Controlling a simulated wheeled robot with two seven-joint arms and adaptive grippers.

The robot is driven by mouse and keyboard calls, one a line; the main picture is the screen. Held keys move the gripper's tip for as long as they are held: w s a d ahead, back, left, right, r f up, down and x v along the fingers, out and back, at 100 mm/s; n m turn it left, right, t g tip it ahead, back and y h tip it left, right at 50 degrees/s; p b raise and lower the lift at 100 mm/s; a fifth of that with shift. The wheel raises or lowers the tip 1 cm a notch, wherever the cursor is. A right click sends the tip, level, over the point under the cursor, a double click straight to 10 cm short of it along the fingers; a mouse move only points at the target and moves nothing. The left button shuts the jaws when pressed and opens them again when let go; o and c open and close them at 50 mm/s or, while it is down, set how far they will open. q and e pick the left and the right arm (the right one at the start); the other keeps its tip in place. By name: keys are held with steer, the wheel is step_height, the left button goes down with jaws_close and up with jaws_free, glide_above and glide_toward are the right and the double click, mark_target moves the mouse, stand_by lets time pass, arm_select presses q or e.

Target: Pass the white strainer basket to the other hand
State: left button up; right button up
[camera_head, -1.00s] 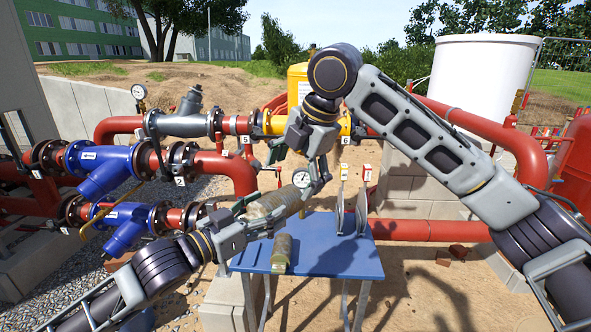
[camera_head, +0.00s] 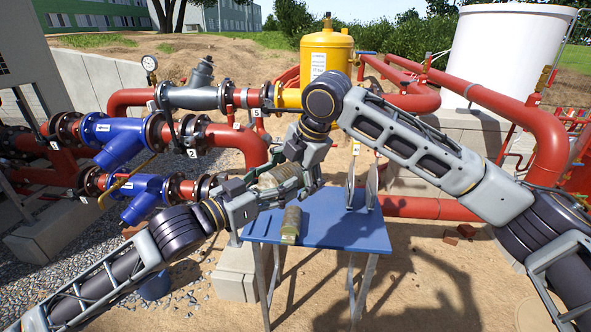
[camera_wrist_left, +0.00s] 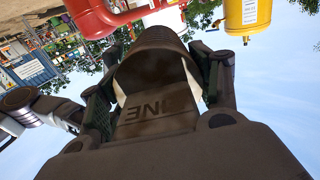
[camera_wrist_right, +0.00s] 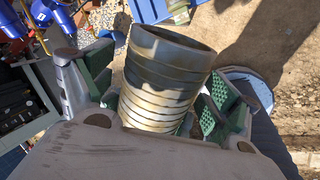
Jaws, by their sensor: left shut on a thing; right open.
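The strainer basket (camera_head: 280,175) is a pale, ribbed cylinder with dirty brownish patches, held above the blue table. My left gripper (camera_head: 268,193) is shut on it; the left wrist view shows the basket (camera_wrist_left: 162,48) dark in shadow between the fingers. My right gripper (camera_head: 304,170) is at the basket from above and to the right. In the right wrist view the basket (camera_wrist_right: 162,85) stands between the open, green-padded fingers, its open end facing away. Gaps show beside the fingers there. In the head view the grippers partly hide the basket.
A second, greenish-tan cylinder (camera_head: 291,225) lies on the blue table (camera_head: 330,228) beneath. Two upright grey discs (camera_head: 361,190) stand at the table's right. Red pipes (camera_head: 430,208), blue valve bodies (camera_head: 122,137) and a yellow vessel (camera_head: 326,52) are behind. The table's front right is bare.

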steer(key=shift+f, duration=0.15)
steer(key=c, duration=1.1)
arm_select(q)
steer(key=o, duration=1.2)
arm_select(e)
steer(key=shift+c, duration=0.8)
arm_select(q)
steer(key=shift+o, duration=0.2)
